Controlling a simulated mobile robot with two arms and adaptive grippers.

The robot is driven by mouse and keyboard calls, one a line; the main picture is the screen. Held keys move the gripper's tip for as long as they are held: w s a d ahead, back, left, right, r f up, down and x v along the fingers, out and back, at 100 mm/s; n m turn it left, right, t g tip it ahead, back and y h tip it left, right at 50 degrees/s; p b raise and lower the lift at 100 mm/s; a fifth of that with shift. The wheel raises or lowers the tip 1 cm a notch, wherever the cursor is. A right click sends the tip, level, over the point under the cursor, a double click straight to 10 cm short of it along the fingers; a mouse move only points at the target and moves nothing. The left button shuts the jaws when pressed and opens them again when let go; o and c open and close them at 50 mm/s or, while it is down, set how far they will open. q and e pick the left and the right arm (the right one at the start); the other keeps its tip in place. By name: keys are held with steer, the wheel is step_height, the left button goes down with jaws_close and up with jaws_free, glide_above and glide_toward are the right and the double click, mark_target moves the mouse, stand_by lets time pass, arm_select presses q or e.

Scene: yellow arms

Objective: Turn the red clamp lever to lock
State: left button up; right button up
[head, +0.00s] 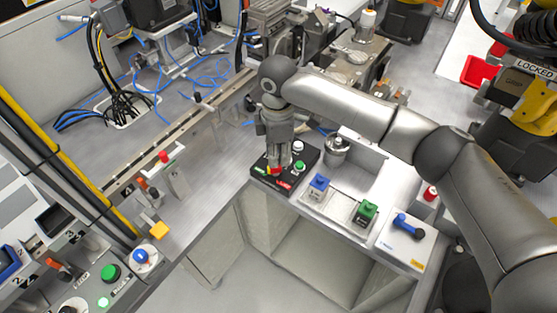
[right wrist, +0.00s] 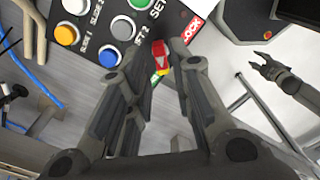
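The red clamp lever (right wrist: 160,56) is on a black button panel (right wrist: 162,22), beside a red label reading LOCK (right wrist: 192,30). In the head view the panel (head: 309,157) sits on the front of the bench, and the lever (head: 274,171) is partly hidden under my right gripper (head: 278,164). That gripper points down. In the right wrist view its fingers (right wrist: 162,66) are apart, one on each side of the lever, with a visible gap. What appears to be my left gripper (right wrist: 266,66) shows open and empty in the right wrist view, far from the lever.
The panel has several buttons, including a green one (head: 299,166) and a white one (head: 298,146) close to my right gripper. To the right stand a blue switch box (head: 319,186), a green one (head: 365,213) and a white box with a blue handle (head: 408,228). Bare bench lies left of the panel.

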mark_target(275, 170)
step_height(275, 170, down, 4)
steer(key=shift+r, duration=0.1)
steer(key=shift+f+p, duration=0.3)
steer(key=shift+f, duration=0.1)
arm_select(q)
steer(key=shift+w+d+r, duration=0.2)
steer(key=shift+w+r, duration=0.05)
steer(key=shift+w, duration=0.2)
steer(key=shift+w+d+r, duration=0.15)
steer(key=shift+w+r, duration=0.1)
steer(key=shift+w, duration=0.15)
arm_select(e)
steer(key=shift+c, duration=0.2)
arm_select(q)
steer(key=shift+s, duration=0.2)
arm_select(e)
jaws_close()
